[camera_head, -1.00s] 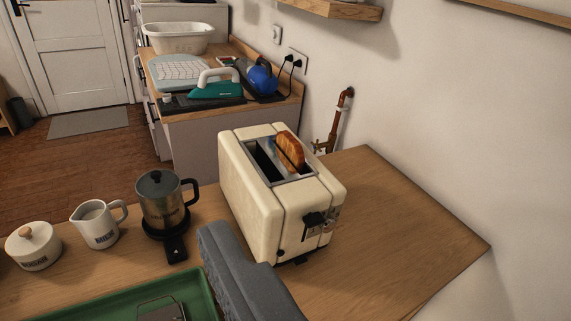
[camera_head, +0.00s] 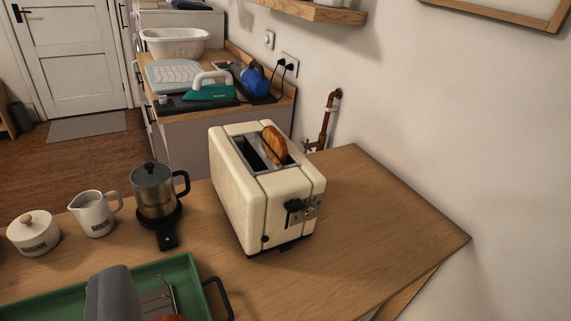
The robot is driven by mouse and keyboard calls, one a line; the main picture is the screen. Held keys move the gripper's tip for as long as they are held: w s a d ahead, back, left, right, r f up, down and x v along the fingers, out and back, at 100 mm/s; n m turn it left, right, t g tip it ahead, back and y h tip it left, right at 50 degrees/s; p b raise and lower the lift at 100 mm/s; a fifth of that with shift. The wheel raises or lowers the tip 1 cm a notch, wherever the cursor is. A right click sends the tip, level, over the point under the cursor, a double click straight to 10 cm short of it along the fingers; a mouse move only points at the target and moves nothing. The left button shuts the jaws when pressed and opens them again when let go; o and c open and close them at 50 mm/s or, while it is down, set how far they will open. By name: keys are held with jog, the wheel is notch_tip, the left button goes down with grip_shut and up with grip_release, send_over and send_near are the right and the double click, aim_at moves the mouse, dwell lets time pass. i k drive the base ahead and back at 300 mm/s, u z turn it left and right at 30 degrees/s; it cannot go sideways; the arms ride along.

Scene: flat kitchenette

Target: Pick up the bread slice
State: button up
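A browned bread slice (camera_head: 274,146) stands upright in the right-hand slot of the cream toaster (camera_head: 240,190), its upper part sticking out. The other slot looks dark and empty. The toaster stands on the wooden counter (camera_head: 370,230).
A metal item and a brownish edge, cut off by the frame, show in the tray. A kettle (camera_head: 155,192), a white jug (camera_head: 94,214) and a lidded pot (camera_head: 33,234) stand left of the toaster. The counter to its right is clear. A wall shelf (camera_head: 310,11) hangs above.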

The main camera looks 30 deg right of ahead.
aim_at(272, 137)
jog(key=k, duration=1.1)
jog(key=z, duration=0.4)
jog(key=i, duration=0.8)
jog(key=z, duration=0.35)
jog(key=i, duration=1.35)
jog(key=u, duration=0.4)
